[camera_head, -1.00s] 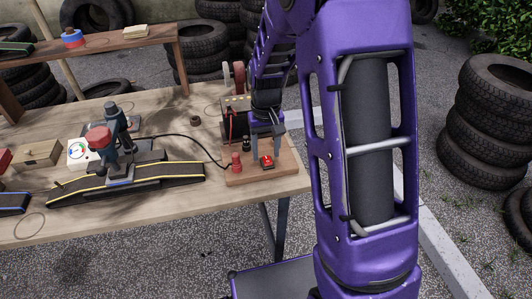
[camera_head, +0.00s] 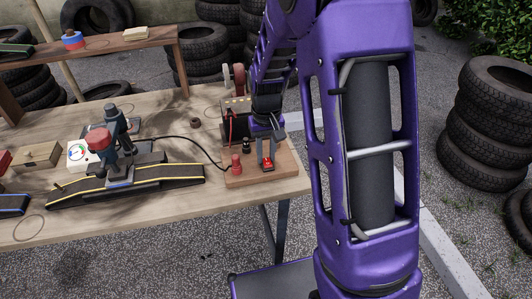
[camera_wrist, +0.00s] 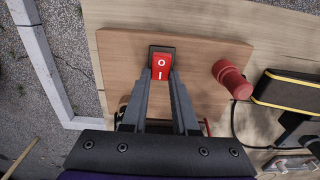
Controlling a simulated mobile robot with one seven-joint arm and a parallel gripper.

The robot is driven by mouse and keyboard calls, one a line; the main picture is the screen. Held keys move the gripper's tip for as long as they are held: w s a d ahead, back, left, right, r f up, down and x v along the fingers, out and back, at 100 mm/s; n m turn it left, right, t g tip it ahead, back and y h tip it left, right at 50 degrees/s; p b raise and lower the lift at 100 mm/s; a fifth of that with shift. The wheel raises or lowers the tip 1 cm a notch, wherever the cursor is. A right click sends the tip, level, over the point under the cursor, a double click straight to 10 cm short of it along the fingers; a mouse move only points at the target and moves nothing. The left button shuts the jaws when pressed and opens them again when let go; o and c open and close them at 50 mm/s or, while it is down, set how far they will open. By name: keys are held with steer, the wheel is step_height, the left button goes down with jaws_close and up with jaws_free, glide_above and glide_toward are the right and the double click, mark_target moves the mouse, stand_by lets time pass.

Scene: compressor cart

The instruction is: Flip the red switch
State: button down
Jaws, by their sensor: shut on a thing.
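The red rocker switch (camera_head: 268,163) sits in a black frame on a wooden board at the right end of the workbench. In the wrist view the red switch (camera_wrist: 161,66) shows white O and I marks, with the O end away from my gripper. My gripper (camera_wrist: 161,75) has one grey finger on each side of the I half of the rocker and is shut on it. In the head view my gripper (camera_head: 267,157) reaches down to the switch from above and behind. The finger contact points are partly hidden.
A red knob-like post (camera_wrist: 232,80) stands on the wooden board (camera_wrist: 115,60) beside the switch. A black cable (camera_head: 190,140) runs to the board. A black ramp with yellow edges (camera_head: 180,172) lies to the left. The board's front is clear.

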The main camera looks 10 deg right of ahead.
steer(key=shift+s+r+t, duration=0.1)
steer(key=shift+s+t, duration=0.25)
steer(key=shift+t, duration=0.75)
steer(key=shift+s+t, duration=0.2)
steer(key=shift+t, duration=0.9)
steer(key=c, duration=0.7)
jaws_free()
steer(key=p+v, duration=1.1)
steer(key=v, duration=0.6)
steer(key=shift+s+r, duration=0.1)
steer(key=shift+r, duration=0.15)
